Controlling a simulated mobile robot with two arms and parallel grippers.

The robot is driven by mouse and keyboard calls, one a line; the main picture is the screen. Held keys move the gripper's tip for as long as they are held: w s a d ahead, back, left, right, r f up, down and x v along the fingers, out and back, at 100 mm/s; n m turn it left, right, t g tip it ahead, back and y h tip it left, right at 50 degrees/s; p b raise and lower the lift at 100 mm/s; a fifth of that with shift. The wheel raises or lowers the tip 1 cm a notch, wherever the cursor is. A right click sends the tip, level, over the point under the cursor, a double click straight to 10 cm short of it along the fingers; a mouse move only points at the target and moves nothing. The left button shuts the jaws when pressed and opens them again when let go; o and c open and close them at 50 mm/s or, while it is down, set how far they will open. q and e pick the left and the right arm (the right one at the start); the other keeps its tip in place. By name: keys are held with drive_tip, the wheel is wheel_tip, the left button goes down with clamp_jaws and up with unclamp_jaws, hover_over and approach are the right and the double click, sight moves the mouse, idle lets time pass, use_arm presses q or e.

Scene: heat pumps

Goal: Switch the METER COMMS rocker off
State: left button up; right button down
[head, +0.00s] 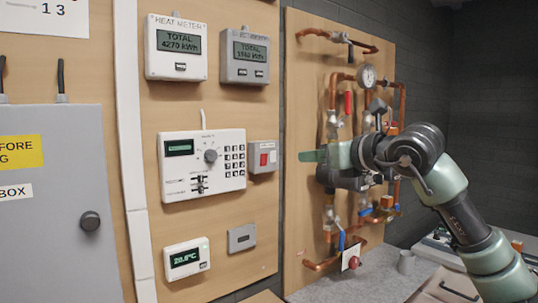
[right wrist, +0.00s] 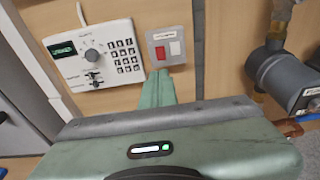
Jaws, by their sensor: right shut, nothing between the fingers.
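A small grey switch box (head: 263,157) with a red rocker (head: 264,158) is on the wooden panel, right of a white keypad controller. Its lettering is too small to read. In the right wrist view the box (right wrist: 148,38) shows a red rocker face (right wrist: 161,53) beside a white patch (right wrist: 175,48). My right gripper (head: 304,156) is shut and empty, its green fingers pointing left toward the box. In the head view a gap shows between fingertips and box. In the right wrist view the fingertips (right wrist: 160,76) appear just below the box. My left gripper is not in view.
The white keypad controller (head: 216,183) is left of the switch box. Two meters (head: 177,69) (head: 244,75) hang above, a thermostat (head: 186,275) and a small grey plate (head: 241,238) below. Copper pipework with a gauge (head: 367,76) is behind my right arm.

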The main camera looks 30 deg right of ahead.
drive_tip(key=p, duration=0.6)
approach(264, 155)
drive_tip(key=w, duration=0.5)
drive_tip(key=shift+w+a+f, duration=0.15)
drive_tip(key=shift+a+f, duration=0.05)
drive_tip(key=shift+f, duration=0.2)
drive_tip(key=shift+w, duration=0.5)
drive_tip(key=shift+w+f, duration=0.1)
